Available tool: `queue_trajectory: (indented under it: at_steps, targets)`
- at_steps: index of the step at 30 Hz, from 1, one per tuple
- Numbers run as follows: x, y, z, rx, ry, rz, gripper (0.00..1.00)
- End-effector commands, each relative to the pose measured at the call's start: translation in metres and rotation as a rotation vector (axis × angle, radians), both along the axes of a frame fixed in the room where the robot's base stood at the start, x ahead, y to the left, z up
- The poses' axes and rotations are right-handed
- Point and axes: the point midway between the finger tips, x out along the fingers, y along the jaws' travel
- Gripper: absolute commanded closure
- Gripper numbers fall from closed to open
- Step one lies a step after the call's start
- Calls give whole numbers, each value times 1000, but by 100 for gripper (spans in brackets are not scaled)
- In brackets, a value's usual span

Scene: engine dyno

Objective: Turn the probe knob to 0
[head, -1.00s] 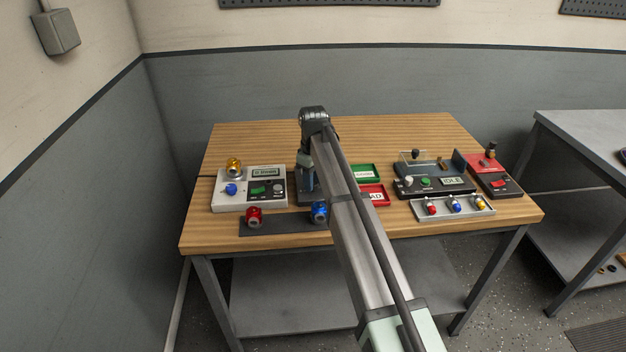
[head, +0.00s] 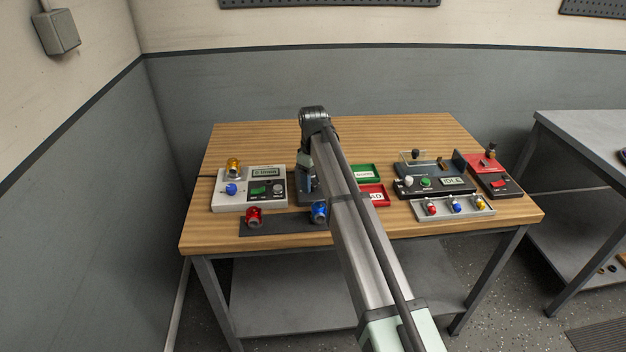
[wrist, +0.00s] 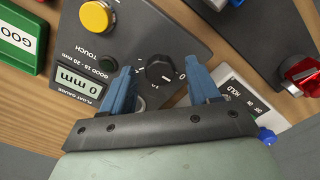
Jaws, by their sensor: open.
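The black round probe knob (wrist: 160,69) is on the dark float gauge panel (wrist: 182,33) in the wrist view. A "0" is printed just to its right. My gripper (wrist: 161,67) is open, with one blue finger on each side of the knob. I cannot tell whether either finger touches it. The gauge display (wrist: 79,85) reads 0 mm. In the head view my gripper (head: 309,184) is over the dark panel, and my arm hides the knob.
On the gauge are a yellow button (wrist: 96,17) and a small dark green lamp (wrist: 107,63). The green tray (head: 362,173) and red tray (head: 375,195) stand to its right. A pale grey control box (head: 225,203) stands close on its left. The table's back is clear.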

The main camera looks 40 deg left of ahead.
Motion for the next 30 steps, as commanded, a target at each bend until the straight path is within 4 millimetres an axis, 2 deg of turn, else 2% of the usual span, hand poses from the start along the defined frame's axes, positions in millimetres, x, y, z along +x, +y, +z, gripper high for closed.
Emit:
queue_trajectory:
  at_steps: [5,21,30]
  targets:
    - [0,1,13,2,-1,0,39]
    - [1,1,111,1,-1,0,39]
    - [0,0,136,0,0,0,39]
